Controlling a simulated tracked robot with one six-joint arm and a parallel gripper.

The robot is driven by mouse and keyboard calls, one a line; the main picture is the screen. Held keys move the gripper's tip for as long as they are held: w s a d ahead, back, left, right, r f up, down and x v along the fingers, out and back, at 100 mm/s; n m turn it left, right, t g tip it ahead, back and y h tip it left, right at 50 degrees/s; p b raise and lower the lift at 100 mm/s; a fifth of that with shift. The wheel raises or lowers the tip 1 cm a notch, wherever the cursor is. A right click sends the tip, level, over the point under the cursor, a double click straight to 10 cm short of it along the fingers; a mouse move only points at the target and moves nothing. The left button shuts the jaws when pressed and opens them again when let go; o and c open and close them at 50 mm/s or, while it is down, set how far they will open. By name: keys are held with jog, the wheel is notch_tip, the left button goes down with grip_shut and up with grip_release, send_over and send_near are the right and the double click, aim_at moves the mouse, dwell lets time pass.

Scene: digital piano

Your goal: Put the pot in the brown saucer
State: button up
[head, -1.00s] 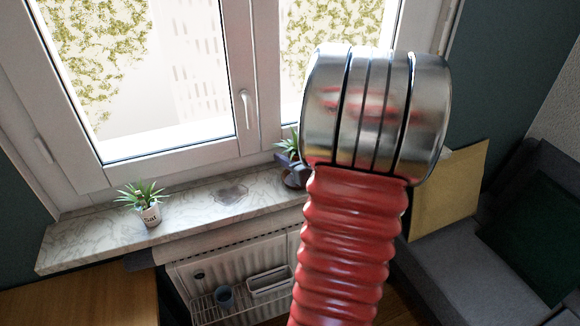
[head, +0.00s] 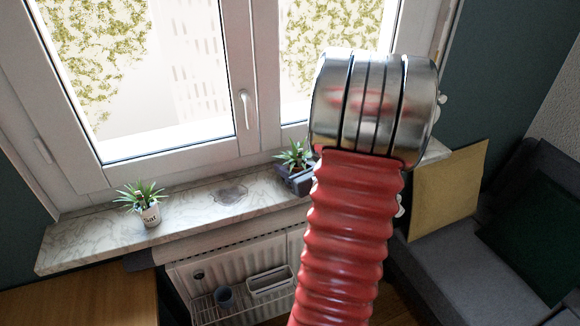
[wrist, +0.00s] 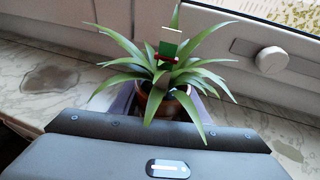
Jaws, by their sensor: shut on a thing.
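The pot (wrist: 187,89) is reddish brown and holds a spiky green plant with a small green-and-white tag. My gripper (wrist: 165,104) is shut on it, with a finger on each side, over the marble windowsill. In the head view the plant (head: 294,154) stands out above my dark gripper (head: 299,181), just left of my red arm. Leaves and my gripper's body hide most of the pot, and I cannot tell its height above the sill. I cannot clearly make out a brown saucer; my arm covers the sill's right part.
A second plant in a white lettered pot (head: 151,214) stands on the sill (head: 190,205) at left. A flat dark patch (head: 229,195) lies between the plants. Window frames rise behind. A radiator (head: 188,278) with a rack is below, a sofa (head: 450,240) at right.

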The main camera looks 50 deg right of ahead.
jog(key=o, duration=1.2)
jog(key=shift+o, duration=0.2)
jog(key=shift+s+r, duration=0.2)
jog(key=shift+s, duration=0.2)
jog(key=v, duration=1.1)
jog(key=shift+a, duration=0.15)
